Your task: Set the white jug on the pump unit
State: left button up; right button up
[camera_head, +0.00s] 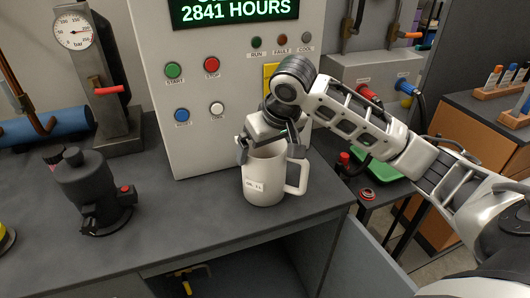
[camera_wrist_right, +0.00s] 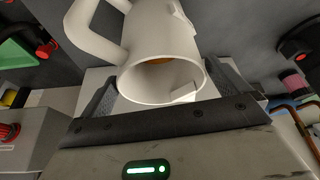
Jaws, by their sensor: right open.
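The white jug (camera_head: 263,180) stands upright on the dark bench top near its front edge, with its handle to the right and a small label on its front. My right gripper (camera_head: 270,150) is over the jug's top, open, with one finger on each side of the rim. In the right wrist view the jug (camera_wrist_right: 160,50) lies between the two fingers (camera_wrist_right: 168,85), its open mouth facing the camera. A dark grey unit with a red button (camera_head: 92,192), apparently the pump unit, stands on the bench to the left. My left gripper is not in view.
A pale control cabinet (camera_head: 195,135) with buttons and a display stands right behind the jug. A gauge stand (camera_head: 110,85) and blue cylinder (camera_head: 45,127) are at the back left. Bench top (camera_head: 180,215) between jug and dark unit is clear. A green tray (camera_head: 378,168) sits lower right.

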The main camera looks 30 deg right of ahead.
jog(key=v, duration=0.9)
jog(key=shift+s+r, duration=0.1)
jog(key=shift+r, duration=0.2)
